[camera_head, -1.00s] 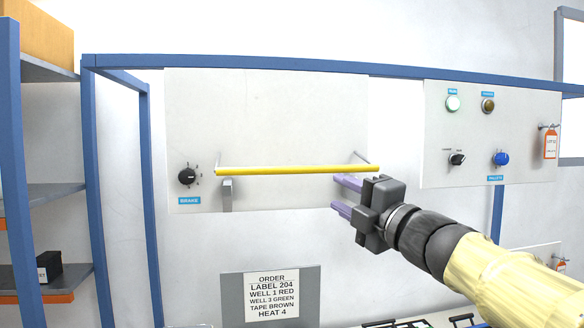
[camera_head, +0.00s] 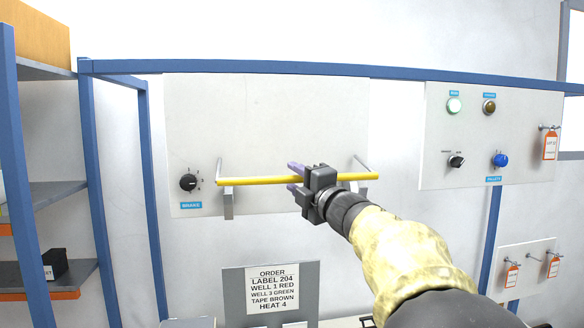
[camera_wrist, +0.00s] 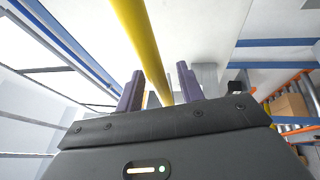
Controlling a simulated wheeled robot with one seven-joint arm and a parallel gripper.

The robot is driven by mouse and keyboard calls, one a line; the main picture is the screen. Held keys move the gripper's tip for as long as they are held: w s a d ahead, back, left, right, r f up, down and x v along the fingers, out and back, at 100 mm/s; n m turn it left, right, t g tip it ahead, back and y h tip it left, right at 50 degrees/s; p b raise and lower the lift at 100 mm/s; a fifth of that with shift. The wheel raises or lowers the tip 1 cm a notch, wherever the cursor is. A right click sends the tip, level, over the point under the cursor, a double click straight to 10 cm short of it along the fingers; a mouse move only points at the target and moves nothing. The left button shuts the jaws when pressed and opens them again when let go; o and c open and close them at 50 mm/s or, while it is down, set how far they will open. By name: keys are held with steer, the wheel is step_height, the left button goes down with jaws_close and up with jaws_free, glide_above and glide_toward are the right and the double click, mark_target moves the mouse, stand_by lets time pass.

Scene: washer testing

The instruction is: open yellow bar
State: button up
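The yellow bar (camera_head: 250,181) runs level across the grey-white panel (camera_head: 270,120), held out from it by a metal arm at each end. My gripper (camera_head: 293,178) is at the bar, right of its middle, with the fingers pointing at the panel. In the wrist view the yellow bar (camera_wrist: 143,45) passes between the two purple fingers (camera_wrist: 160,88). Gaps show between the bar and the fingers, so the gripper is open around it. The gripper body hides a short stretch of the bar in the head view.
A black brake knob (camera_head: 188,182) is on the panel's left. A second panel (camera_head: 460,120) with lamps and knobs is at the right. An order sign (camera_head: 272,290) stands below. A shelf (camera_head: 50,200) is at the far left. The space before the bar's left half is free.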

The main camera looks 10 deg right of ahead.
steer(key=shift+p+x, duration=0.3)
steer(key=shift+x, duration=0.75)
jaws_close()
